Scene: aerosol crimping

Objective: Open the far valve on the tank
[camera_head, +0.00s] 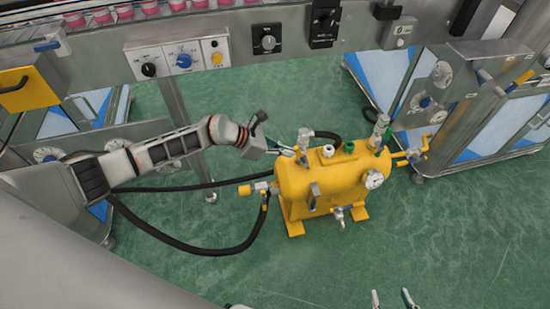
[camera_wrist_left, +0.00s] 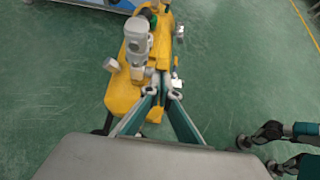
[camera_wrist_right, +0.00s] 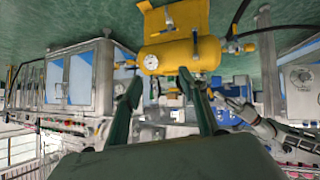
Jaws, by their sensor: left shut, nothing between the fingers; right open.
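The yellow tank (camera_head: 322,186) stands on the green floor, with a round gauge (camera_head: 374,179) at its right end. Several fittings sit on it, including a grey one (camera_head: 305,138) at its far left top and a green-capped one (camera_head: 348,147). I cannot tell for sure which is the far valve. My left gripper (camera_head: 296,153) is shut and empty at the tank's upper left. In the left wrist view its tips (camera_wrist_left: 162,93) are beside a grey fitting (camera_wrist_left: 137,45); contact is unclear. My right gripper (camera_head: 391,299) is open, well in front of the tank; the right wrist view shows the tank (camera_wrist_right: 178,48) beyond its fingers.
A black hose (camera_head: 215,250) curves over the floor left of the tank. A machine with a control panel (camera_head: 182,58) runs along the back. Steel equipment (camera_head: 455,110) stands at the right. The floor in front of the tank is clear.

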